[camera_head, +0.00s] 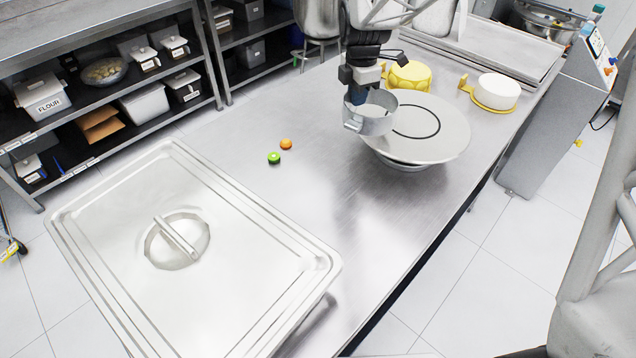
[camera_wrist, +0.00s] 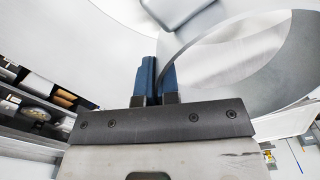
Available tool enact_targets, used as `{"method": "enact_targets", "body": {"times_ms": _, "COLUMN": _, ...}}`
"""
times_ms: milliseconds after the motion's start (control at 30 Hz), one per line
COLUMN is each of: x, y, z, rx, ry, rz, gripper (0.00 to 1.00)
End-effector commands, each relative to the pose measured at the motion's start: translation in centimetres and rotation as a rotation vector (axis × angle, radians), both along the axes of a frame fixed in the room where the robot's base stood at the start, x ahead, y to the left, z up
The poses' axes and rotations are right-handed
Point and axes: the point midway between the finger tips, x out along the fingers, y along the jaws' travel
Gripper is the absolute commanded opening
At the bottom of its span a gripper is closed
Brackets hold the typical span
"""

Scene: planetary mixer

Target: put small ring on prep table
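The small ring (camera_head: 376,127) is a short metal hoop. In the head view it is above the left edge of a round cake stand (camera_head: 447,142). My gripper (camera_head: 357,95) is above the ring's left side, its blue fingers pinching the ring's wall. In the wrist view the gripper (camera_wrist: 156,80) has its fingers nearly together, with the ring's wall (camera_wrist: 299,62) running out to the right from between them. The prep table (camera_head: 325,200) is the long steel table under all this. Whether the ring touches the stand is hard to tell.
A large lidded steel pan (camera_head: 100,225) covers the table's near left. Green (camera_head: 274,158) and orange (camera_head: 286,143) small items lie beyond it. A yellow cake (camera_head: 410,76) and a white cake (camera_head: 497,91) are at the back. The table's middle is clear.

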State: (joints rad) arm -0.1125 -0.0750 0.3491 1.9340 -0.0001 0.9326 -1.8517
Motion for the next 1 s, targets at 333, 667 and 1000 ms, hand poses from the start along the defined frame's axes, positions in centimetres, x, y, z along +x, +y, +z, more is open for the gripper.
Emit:
{"method": "enact_targets", "body": {"times_ms": 333, "x": -4.1, "y": 7.2, "z": -1.6, "rx": 0.000, "ry": 0.000, "rz": 0.129, "gripper": 0.00}}
{"method": "enact_targets", "body": {"times_ms": 667, "x": -7.8, "y": 12.1, "z": -2.9, "rx": -0.001, "ry": 0.001, "rz": 0.226, "gripper": 0.00}}
{"method": "enact_targets", "body": {"times_ms": 1000, "x": -8.9, "y": 13.4, "z": -3.2, "rx": -0.001, "ry": 0.001, "rz": 0.255, "gripper": 0.00}}
